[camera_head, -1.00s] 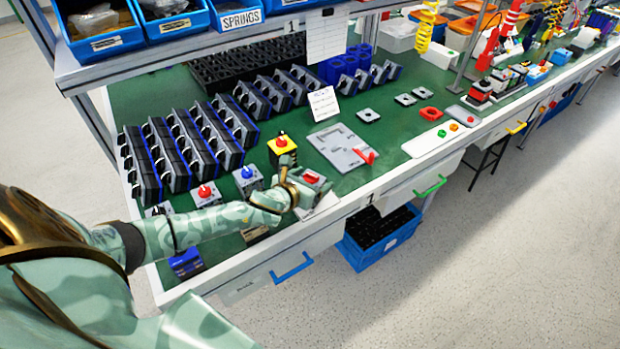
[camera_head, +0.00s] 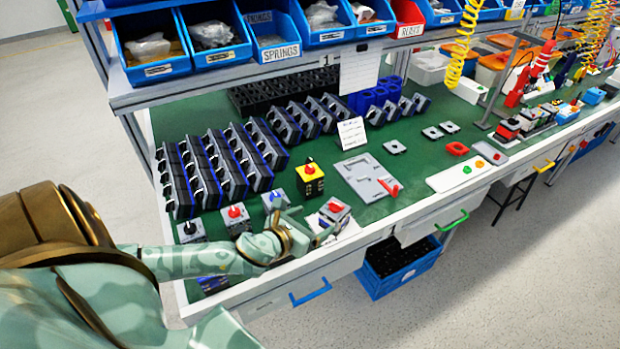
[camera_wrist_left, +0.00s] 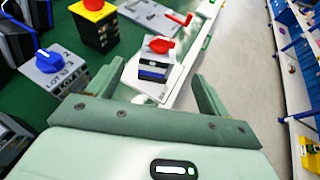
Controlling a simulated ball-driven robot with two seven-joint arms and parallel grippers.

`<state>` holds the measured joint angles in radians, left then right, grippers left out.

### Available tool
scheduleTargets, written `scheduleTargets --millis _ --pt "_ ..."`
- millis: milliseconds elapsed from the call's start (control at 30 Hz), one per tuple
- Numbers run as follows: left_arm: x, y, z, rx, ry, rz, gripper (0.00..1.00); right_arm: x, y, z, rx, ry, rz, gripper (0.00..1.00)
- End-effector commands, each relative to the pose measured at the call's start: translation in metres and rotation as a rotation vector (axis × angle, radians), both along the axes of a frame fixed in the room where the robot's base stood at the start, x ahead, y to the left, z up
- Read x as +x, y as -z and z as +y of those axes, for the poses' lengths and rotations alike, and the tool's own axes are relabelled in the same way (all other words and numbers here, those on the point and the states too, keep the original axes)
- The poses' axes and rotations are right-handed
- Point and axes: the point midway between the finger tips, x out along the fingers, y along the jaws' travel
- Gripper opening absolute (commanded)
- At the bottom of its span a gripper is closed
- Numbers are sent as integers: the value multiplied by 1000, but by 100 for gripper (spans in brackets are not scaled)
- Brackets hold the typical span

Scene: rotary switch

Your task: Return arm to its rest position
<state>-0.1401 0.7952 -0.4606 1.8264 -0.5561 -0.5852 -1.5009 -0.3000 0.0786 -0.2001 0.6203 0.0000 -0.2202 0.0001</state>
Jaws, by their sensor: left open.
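My left gripper (camera_head: 314,229) is at the front edge of the green bench, open and empty. In the left wrist view its two fingers (camera_wrist_left: 158,88) stand apart. A rotary switch with a red knob (camera_head: 335,208) stands upright on a white plate just beyond the fingertips. The same red-knobbed switch shows ahead of the fingers in the left wrist view (camera_wrist_left: 156,62), apart from them. A yellow switch with a red knob (camera_head: 310,178) and a grey box with a blue knob (camera_head: 275,201) stand to the left of it. My right gripper is not in view.
Rows of dark switch bodies (camera_head: 215,165) fill the back left of the bench. A grey fixture with a red handle (camera_head: 368,178) lies to the right. A shelf of blue bins (camera_head: 215,42) overhangs the back. The floor (camera_head: 500,270) in front is clear.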

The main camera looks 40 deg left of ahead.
Motion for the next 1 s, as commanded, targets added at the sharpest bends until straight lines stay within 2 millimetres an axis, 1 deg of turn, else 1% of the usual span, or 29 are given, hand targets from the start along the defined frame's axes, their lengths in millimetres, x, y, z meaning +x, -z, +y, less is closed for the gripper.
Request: scheduleTargets --millis 300,367,467,533,633,700,800,1000 --pt "0 0 0 -3 -1 0 80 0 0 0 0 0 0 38" --pt "-2 0 -3 -31 -21 1 80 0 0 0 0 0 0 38" --pt "-12 -4 -18 -215 -141 2 80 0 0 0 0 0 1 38" --pt "-27 -9 -31 -439 -302 6 80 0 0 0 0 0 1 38" --pt "-52 -18 -41 -765 -567 5 80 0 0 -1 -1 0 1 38" --pt "-70 -22 -43 -955 -736 0 80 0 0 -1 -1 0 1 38" --pt "-94 -28 -43 -1167 -946 -19 80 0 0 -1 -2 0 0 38" --pt "-139 -37 -41 -1484 -1310 -80 80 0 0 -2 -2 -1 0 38"
